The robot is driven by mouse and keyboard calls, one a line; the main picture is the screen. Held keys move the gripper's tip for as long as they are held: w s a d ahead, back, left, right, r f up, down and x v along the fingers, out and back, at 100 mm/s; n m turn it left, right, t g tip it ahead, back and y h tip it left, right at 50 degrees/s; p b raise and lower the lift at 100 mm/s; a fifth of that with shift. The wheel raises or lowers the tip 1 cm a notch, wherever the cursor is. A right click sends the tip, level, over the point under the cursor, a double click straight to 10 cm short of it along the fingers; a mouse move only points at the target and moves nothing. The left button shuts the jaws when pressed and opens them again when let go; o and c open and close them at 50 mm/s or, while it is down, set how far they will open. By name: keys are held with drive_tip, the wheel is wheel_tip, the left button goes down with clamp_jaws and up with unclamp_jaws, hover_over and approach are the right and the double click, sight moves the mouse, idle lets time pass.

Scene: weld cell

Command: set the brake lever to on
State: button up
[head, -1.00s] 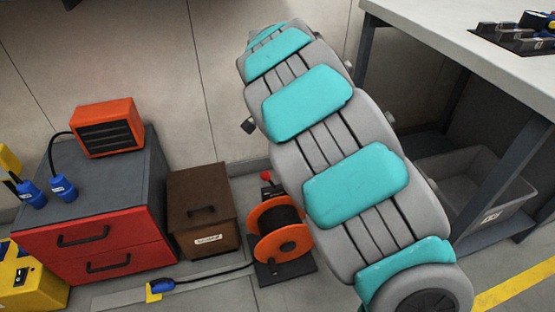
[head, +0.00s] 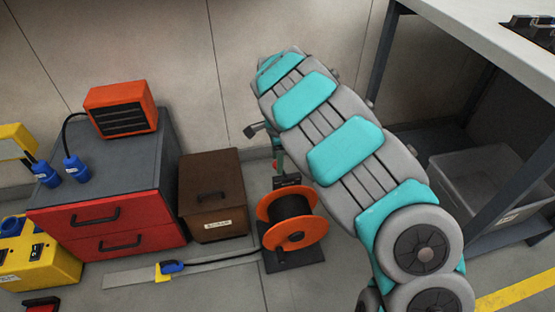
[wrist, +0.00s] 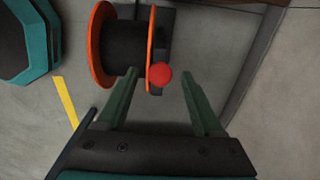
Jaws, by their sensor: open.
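The cable reel (head: 291,218) has orange flanges and a dark drum, and stands on a dark base on the floor. It also shows at the top of the wrist view (wrist: 102,45). The brake lever shows as a red ball knob (wrist: 163,76) beside the reel's right flange in the wrist view; its stem and its setting cannot be made out. My gripper (wrist: 160,79) is open, its green fingers on either side of the knob in the picture, with gaps to both. Contact does not show. In the head view, my arm partly hides the gripper above the reel.
A brown box (head: 212,196) stands left of the reel, beside a red-drawered cabinet (head: 110,220) carrying an orange heater (head: 121,108). A cable runs from the reel to a blue plug (head: 172,267). A workbench (head: 500,45) with a grey bin below stands at the right.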

drive_tip(key=shift+f, duration=0.35)
clamp_jaws()
idle(0.3)
idle(0.9)
